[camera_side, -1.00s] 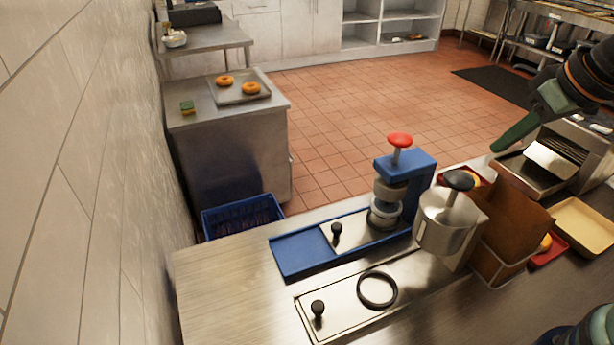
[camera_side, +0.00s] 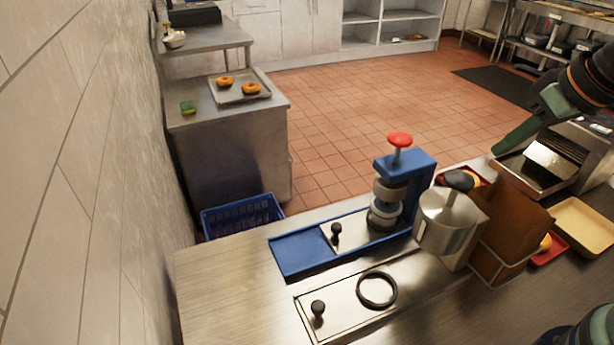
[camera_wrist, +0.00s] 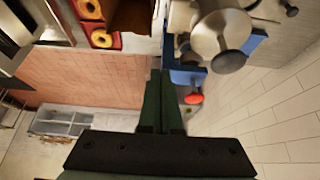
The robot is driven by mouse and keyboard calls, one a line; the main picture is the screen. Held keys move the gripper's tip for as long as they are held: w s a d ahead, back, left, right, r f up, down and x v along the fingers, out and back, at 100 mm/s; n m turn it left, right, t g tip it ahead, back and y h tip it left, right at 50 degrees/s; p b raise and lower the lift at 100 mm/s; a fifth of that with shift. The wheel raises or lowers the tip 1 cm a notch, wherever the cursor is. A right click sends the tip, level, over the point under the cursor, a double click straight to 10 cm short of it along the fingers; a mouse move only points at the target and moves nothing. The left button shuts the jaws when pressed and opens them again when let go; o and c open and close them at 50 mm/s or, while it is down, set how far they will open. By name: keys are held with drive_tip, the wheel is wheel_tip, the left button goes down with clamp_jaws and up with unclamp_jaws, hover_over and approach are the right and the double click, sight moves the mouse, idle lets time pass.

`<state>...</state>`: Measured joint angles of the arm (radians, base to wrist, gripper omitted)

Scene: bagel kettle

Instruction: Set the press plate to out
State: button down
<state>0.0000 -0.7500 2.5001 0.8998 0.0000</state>
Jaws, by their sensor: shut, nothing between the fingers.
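The blue press (camera_side: 412,167) with a red knob (camera_side: 400,139) stands on the steel counter. A flat steel plate (camera_side: 352,233) with a black knob (camera_side: 336,231) lies in its blue track (camera_side: 300,254), its right end close to the press head. The track's left part is bare. My gripper (camera_side: 498,149) is shut and empty, up and to the right of the press, apart from it. In the wrist view my shut fingers (camera_wrist: 164,75) point toward the counter, with the red knob (camera_wrist: 194,98) to their right. The plate is not clear there.
A steel pot (camera_side: 445,224) with a black knob stands right of the press, beside a brown board (camera_side: 510,225). In front lies a second steel plate (camera_side: 345,300) with a black ring (camera_side: 377,289). A tan tray (camera_side: 583,226) is at the right. The counter's left end is clear.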

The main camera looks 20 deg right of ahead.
drive_tip(key=c, duration=1.2)
unclamp_jaws()
drive_tip(key=o, duration=0.5)
drive_tip(key=shift+r, duration=0.3)
wheel_tip(320, 180, up, 5)
drive_tip(key=m+g, duration=0.5)
drive_tip(key=g, duration=0.1)
hover_over(337, 226)
wheel_tip(337, 226, down, 16)
drive_tip(key=shift+n, duration=0.3)
wheel_tip(337, 226, down, 13)
drive_tip(key=shift+r, duration=0.2)
